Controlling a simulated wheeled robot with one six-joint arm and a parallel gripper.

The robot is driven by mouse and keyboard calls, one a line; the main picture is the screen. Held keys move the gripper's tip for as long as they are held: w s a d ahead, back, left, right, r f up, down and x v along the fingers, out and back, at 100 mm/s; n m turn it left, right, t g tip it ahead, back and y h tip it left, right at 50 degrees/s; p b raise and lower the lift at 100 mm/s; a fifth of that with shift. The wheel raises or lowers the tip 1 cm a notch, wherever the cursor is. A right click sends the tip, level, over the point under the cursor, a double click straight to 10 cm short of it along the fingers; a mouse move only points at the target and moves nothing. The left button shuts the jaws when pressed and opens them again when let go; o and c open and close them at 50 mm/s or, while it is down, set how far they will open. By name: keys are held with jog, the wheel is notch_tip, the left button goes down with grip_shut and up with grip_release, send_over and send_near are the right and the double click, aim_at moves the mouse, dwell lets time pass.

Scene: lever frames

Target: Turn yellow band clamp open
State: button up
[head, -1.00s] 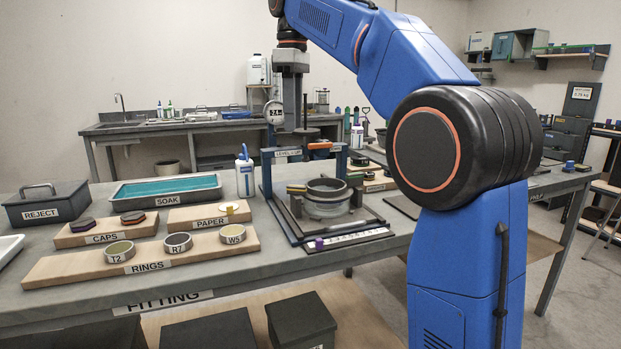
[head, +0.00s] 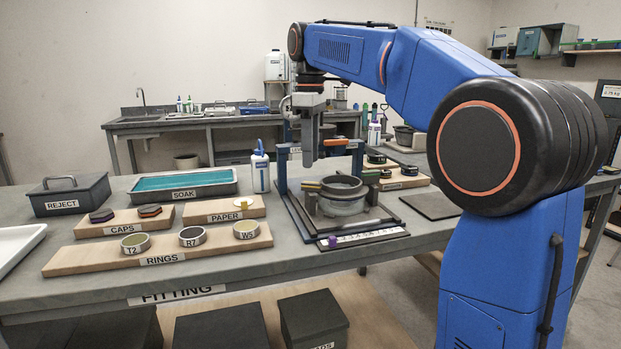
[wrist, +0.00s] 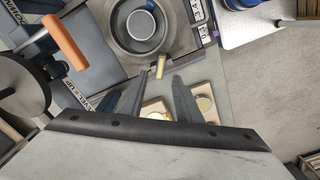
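The clamp fixture stands on the bench, with a dark round band (head: 343,186) around a pale cylinder. A small yellow lever (head: 311,185) sticks out at the band's left side. In the wrist view the round band (wrist: 140,27) is at top centre, and a yellow lever (wrist: 160,67) points down from it. My gripper (head: 308,164) hangs point-down above the left part of the fixture. In the wrist view its two fingers (wrist: 160,78) are apart, with the lever's end between or just beyond the tips. Contact cannot be told.
A frame with an orange handle (wrist: 65,42) stands close to my gripper. A dark mat (head: 432,206) lies right of the fixture.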

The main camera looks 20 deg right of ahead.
aim_at(310, 182)
notch_tip(310, 182, down, 7)
jog(key=shift+r, duration=0.15)
dwell(0.4)
grip_shut()
